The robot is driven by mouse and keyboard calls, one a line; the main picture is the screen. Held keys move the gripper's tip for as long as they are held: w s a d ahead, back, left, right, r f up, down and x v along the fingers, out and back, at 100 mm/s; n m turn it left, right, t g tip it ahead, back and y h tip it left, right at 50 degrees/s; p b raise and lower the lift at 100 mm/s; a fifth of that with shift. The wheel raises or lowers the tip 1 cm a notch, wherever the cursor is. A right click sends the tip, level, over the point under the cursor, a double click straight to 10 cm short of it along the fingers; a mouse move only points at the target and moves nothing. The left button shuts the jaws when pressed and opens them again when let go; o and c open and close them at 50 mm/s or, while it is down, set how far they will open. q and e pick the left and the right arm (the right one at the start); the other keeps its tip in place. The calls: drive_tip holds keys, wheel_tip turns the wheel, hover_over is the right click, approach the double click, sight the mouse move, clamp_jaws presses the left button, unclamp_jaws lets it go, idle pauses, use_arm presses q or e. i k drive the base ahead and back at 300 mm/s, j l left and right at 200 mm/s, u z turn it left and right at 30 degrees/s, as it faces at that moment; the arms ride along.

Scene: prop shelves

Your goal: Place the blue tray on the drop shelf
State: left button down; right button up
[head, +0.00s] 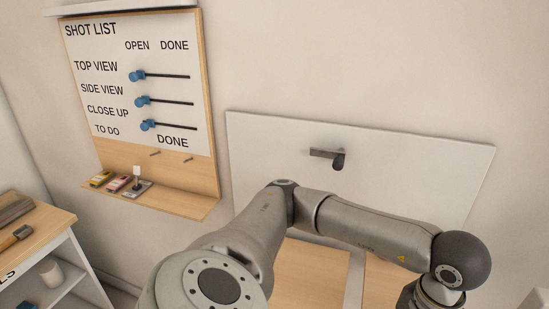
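No blue tray can be made out in the head view. No surface is marked as the drop shelf, so I cannot tell which one it is. One of my grey arms crosses the lower middle and bends down at the right edge. Its gripper is below the frame, and my other gripper is not in view either. A small blue thing (28,305) is cut off at the bottom left, and I cannot tell what it is.
A shot list board (135,85) with blue sliders hangs on the wall, above a wooden ledge (185,200) with small items. A white panel (420,165) with a dark handle (328,156) stands behind my arm. A cart (60,232) with tools and a white cup (51,272) is at left.

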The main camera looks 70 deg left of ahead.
sight(292, 270)
drive_tip(key=i+u, duration=0.2)
drive_tip(key=u, duration=0.95)
